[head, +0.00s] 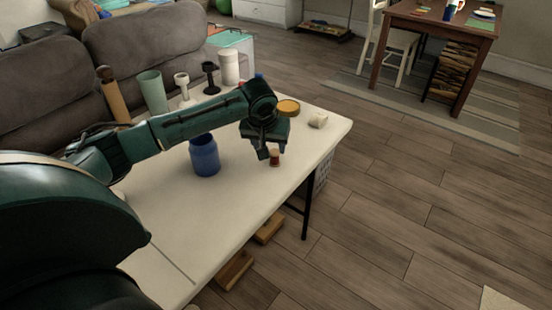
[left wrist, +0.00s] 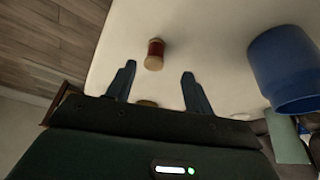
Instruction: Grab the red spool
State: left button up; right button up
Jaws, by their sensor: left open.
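The red spool (head: 275,157) stands on the white table (head: 225,213), just below my left gripper in the head view. In the left wrist view the red spool (left wrist: 155,52) shows a red middle and pale ends, ahead of the fingertips and between their lines. My left gripper (head: 268,151) is open and empty; its two fingers (left wrist: 159,70) are apart, with the spool beyond them and not visibly touched. My right gripper is not in view.
A blue jar (head: 205,156) stands left of the gripper and shows at right in the wrist view (left wrist: 284,70). A yellow-lidded round thing (head: 288,107) and a small pale block (head: 318,120) are behind. Cups and holders line the back edge by the sofa (head: 150,45).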

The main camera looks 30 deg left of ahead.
aim_at(274, 154)
pick_arm(q)
jog(key=x, duration=0.5)
jog(key=b+x, duration=0.1)
jog(key=x, duration=0.1)
jog(key=shift+w+d+f, duration=0.1)
jog(key=shift+w+d, duration=0.2)
jog(key=shift+w, duration=0.15)
jog(key=c, duration=1)
